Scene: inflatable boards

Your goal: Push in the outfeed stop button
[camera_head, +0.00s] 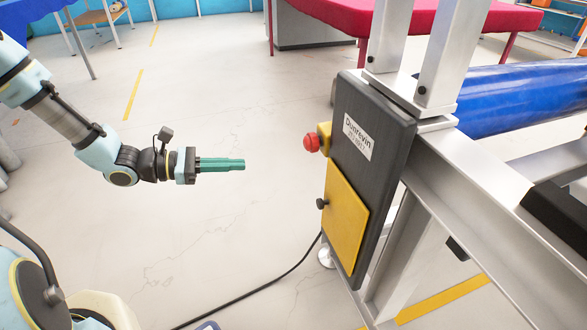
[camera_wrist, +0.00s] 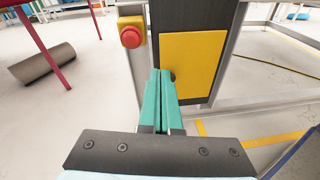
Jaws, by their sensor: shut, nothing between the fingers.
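The red stop button (camera_head: 311,143) sticks out from a small yellow box (camera_head: 324,137) on the left edge of a dark control panel (camera_head: 371,170). In the wrist view the red button (camera_wrist: 131,37) is above and left of my fingertips, on its yellow housing (camera_wrist: 133,23). My gripper (camera_head: 243,164) has green fingers, pressed together and pointing right toward the panel. A clear gap lies between the fingertips and the button, and the tips look slightly lower than it. In the wrist view my gripper (camera_wrist: 160,73) overlaps the panel's lower part.
A yellow door (camera_head: 345,222) with a black knob (camera_head: 322,203) is on the panel below the button. A metal frame (camera_head: 470,215) carries a blue roller (camera_head: 520,95). A black cable (camera_head: 260,287) crosses the floor. A red-topped table (camera_head: 340,15) stands behind. Floor between gripper and panel is clear.

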